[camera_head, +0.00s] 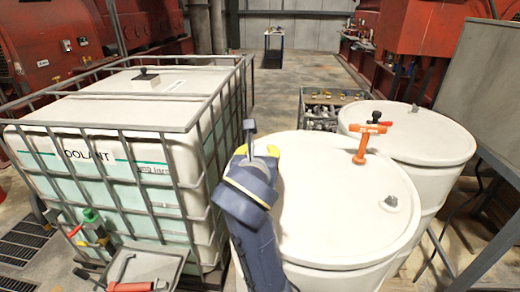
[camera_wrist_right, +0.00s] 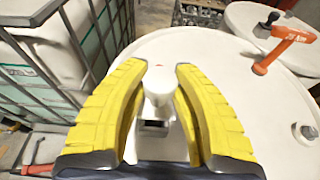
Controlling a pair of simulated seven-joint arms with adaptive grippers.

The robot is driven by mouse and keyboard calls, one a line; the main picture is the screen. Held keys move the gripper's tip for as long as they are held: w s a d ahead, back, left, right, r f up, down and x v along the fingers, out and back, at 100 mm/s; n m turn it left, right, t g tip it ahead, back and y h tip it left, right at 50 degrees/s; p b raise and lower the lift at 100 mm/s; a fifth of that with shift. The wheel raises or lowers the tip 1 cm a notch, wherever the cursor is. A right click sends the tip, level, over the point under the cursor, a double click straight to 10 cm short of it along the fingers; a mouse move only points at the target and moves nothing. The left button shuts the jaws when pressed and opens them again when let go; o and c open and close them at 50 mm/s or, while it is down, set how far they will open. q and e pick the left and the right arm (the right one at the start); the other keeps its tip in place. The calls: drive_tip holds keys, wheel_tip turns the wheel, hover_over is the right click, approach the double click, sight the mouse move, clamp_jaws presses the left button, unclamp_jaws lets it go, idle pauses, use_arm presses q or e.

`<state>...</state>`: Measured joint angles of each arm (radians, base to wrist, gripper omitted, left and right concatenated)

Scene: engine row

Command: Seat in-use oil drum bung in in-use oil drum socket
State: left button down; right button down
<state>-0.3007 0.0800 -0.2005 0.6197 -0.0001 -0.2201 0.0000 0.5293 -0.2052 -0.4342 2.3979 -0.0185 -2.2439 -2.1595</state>
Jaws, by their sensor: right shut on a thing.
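My right gripper (camera_head: 258,155), with yellow fingers, is over the left side of the near white oil drum's lid (camera_head: 335,220). In the right wrist view its fingers (camera_wrist_right: 158,80) are shut on a pale, round-headed piece, which I take for the bung (camera_wrist_right: 158,88). In the head view a grey piece stands up at the fingertips; I cannot tell if it is the same piece. The drum lid (camera_wrist_right: 225,65) lies behind the fingers. No open socket shows clearly; the gripper hides part of the lid. My left gripper is not in view.
An orange T-handled tool (camera_head: 361,146) stands on the near lid, and a grey fitting (camera_head: 391,201) sits at its right. A second white drum (camera_head: 425,140) is behind. A caged coolant tank (camera_head: 130,150) is close at left. A crate of parts (camera_head: 322,108) is behind.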

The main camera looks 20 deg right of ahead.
drive_tip(key=shift+f, duration=2.3)
drive_tip(key=shift+f, duration=0.15)
drive_tip(key=c, duration=1)
unclamp_jaws()
